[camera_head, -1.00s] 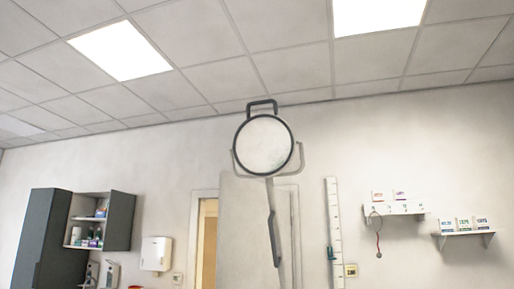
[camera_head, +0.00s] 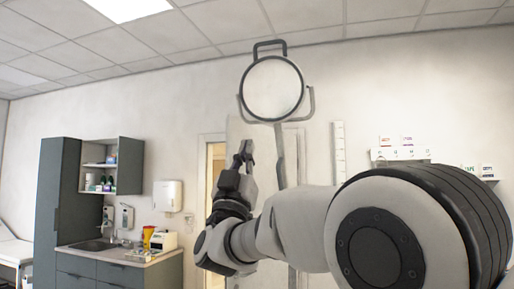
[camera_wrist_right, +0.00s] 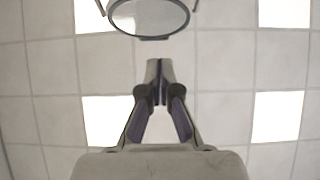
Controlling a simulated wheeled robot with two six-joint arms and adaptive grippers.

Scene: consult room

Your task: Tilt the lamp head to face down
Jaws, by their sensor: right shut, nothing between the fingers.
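The lamp head (camera_head: 272,88) is a round white disc with a dark rim, held in a grey yoke. A dark handle (camera_head: 269,44) stands up at its top. The disc faces me. Its arm (camera_head: 280,150) runs down below it. My right gripper (camera_head: 246,146) is shut and empty, pointing up, below and slightly left of the lamp head and apart from it. In the right wrist view the shut fingertips (camera_wrist_right: 158,68) lie just below the lamp head (camera_wrist_right: 148,15), which is cut off at the top edge. My left gripper is not in view.
My right arm covers the lower right of the head view. A grey cabinet (camera_head: 62,190), a sink counter (camera_head: 115,262) and a wall dispenser (camera_head: 167,196) stand at the left. A shelf (camera_head: 400,154) hangs on the right wall. Space around the lamp head is clear.

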